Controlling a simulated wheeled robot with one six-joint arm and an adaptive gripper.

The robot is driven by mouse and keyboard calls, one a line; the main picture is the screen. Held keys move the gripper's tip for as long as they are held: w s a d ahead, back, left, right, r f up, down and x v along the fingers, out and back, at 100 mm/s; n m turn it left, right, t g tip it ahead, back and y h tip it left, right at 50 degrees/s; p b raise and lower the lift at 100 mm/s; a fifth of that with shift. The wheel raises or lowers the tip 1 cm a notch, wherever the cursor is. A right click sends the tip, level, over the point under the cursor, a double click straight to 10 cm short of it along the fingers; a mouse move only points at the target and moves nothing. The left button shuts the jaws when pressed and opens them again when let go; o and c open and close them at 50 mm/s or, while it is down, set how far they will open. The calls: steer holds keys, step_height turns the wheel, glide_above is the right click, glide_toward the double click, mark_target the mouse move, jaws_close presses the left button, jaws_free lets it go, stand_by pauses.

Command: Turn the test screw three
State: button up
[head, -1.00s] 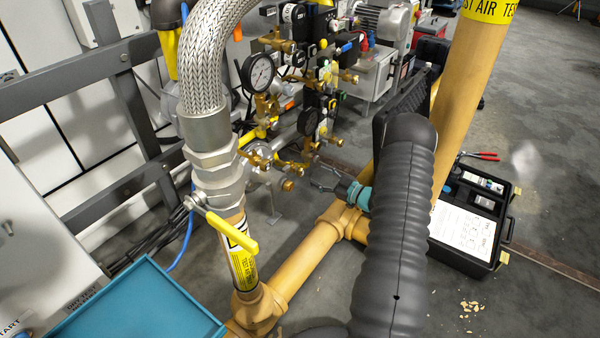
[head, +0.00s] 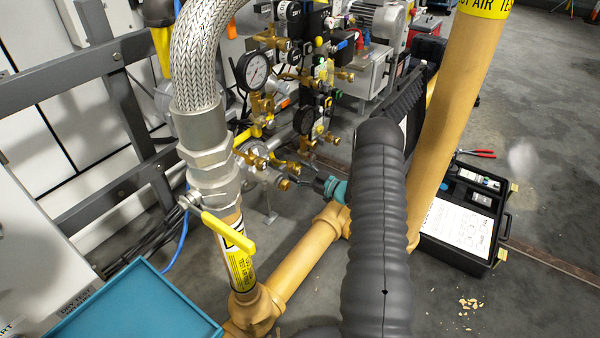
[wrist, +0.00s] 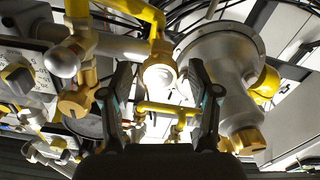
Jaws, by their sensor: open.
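Several small brass test fittings sit on the valve train; one brass end (head: 285,184) is just left of my gripper (head: 303,180) in the head view. I cannot tell which fitting is test screw three. In the wrist view my gripper (wrist: 161,78) has its two dark fingers apart. A round, brightly lit brass-rimmed fitting (wrist: 159,74) shows between them, and I see no contact. My arm hides part of the head view, and the fingertips are small and dark there.
The valve train with a pressure gauge (head: 255,70) stands behind my gripper. A braided hose (head: 197,75) and yellow-handled valve (head: 230,232) are at left. Tan pipes (head: 303,252) run below. An open black case (head: 462,225) lies on the floor at right.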

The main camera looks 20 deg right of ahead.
steer(key=c, duration=1.2)
steer(key=shift+o, duration=0.2)
